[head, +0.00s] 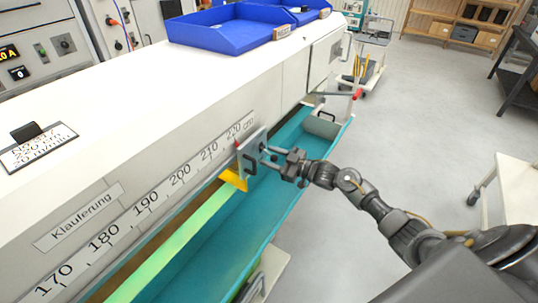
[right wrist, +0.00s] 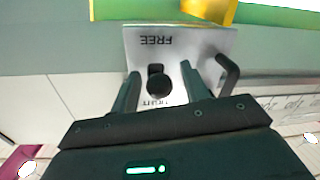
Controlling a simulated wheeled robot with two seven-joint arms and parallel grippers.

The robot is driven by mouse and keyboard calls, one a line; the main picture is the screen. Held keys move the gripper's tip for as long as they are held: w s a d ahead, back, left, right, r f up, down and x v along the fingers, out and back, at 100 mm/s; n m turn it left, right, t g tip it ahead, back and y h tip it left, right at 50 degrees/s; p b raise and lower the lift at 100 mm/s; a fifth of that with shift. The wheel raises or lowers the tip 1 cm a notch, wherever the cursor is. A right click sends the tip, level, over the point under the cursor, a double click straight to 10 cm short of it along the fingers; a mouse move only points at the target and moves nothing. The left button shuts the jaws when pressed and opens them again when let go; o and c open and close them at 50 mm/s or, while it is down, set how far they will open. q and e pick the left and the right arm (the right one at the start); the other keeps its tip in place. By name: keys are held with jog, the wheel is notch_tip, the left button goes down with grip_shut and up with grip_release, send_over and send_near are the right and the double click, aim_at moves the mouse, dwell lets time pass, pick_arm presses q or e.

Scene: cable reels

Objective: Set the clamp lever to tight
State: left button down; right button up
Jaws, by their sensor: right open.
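A grey metal clamp plate (head: 251,152) stands on the length scale just past the 220 mark. In the right wrist view the plate (right wrist: 195,42) shows upside down, with the word FREE at its upper part and a partly hidden word lower down. The clamp lever's black round knob (right wrist: 158,88) sits between my right fingertips, near the lower word. I cannot tell its exact setting. My right gripper (head: 272,156) is open at the plate; its fingers (right wrist: 159,82) stand either side of the knob with gaps. My left gripper is not in view.
A black handle (right wrist: 230,72) sticks out at the plate's side, close to one finger. A yellow piece (head: 234,179) sits below the plate, above a teal trough (head: 225,225). Blue bins (head: 225,30) stand on the white machine top.

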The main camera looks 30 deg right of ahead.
jog(key=shift+w+a, duration=0.35)
jog(key=shift+w, duration=0.2)
jog(key=c, duration=1)
jog(key=r+g+h+p, duration=0.1)
jog(key=g+p, duration=0.1)
jog(key=p, duration=0.3)
jog(key=r+g+h+p, duration=0.1)
jog(key=g+h+p, duration=0.1)
jog(key=p, duration=0.3)
jog(key=r+g+h+p, duration=0.1)
jog(key=g+p, duration=0.1)
jog(key=p, duration=0.3)
jog(key=shift+s+d+m+g, duration=0.15)
jog(key=shift+s+m+g, duration=0.05)
jog(key=shift+m+g, duration=0.1)
jog(key=shift+g+h+p, duration=0.8)
jog(key=shift+g+p, duration=0.1)
jog(key=shift+p, duration=0.5)
